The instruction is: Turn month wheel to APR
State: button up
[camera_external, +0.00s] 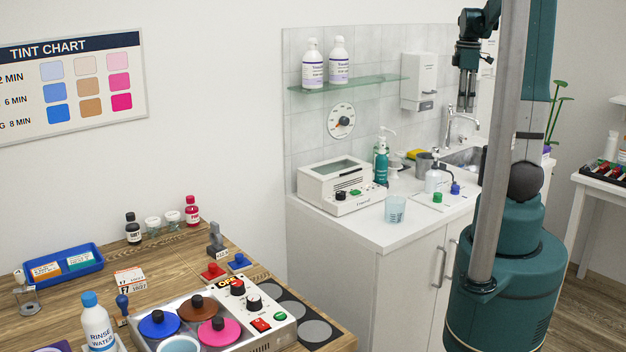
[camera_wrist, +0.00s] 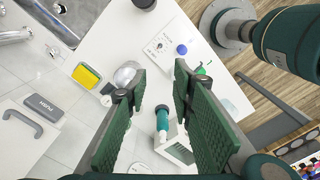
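No month wheel with readable month letters shows in either view. A small grey upright device (camera_external: 216,240), perhaps a stamp, stands at the back of the wooden table, too small to read. A white card block (camera_external: 130,279) with dark and red characters stands farther left; I cannot make out a month on it. My gripper (camera_external: 468,108) hangs high in front of the tiled wall, near the sink and far from the wooden table. In the wrist view my gripper (camera_wrist: 160,85) has its two green fingers wide apart, with nothing held between them.
Below my gripper, the white counter (camera_wrist: 100,28) holds a yellow sponge (camera_wrist: 87,76), a teal bottle (camera_wrist: 162,118) and a white device (camera_external: 342,187). A glass shelf (camera_external: 350,82) and a dispenser (camera_external: 419,80) are on the wall. The wooden table (camera_external: 70,262) is crowded.

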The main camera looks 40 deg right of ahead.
send_near(455, 183)
jog(key=shift+w+d+f, duration=0.15)
jog(key=shift+w+d, duration=0.1)
jog(key=shift+f, duration=0.15)
jog(key=shift+f+b, duration=0.3)
jog(key=shift+f, duration=3.4)
grip_shut()
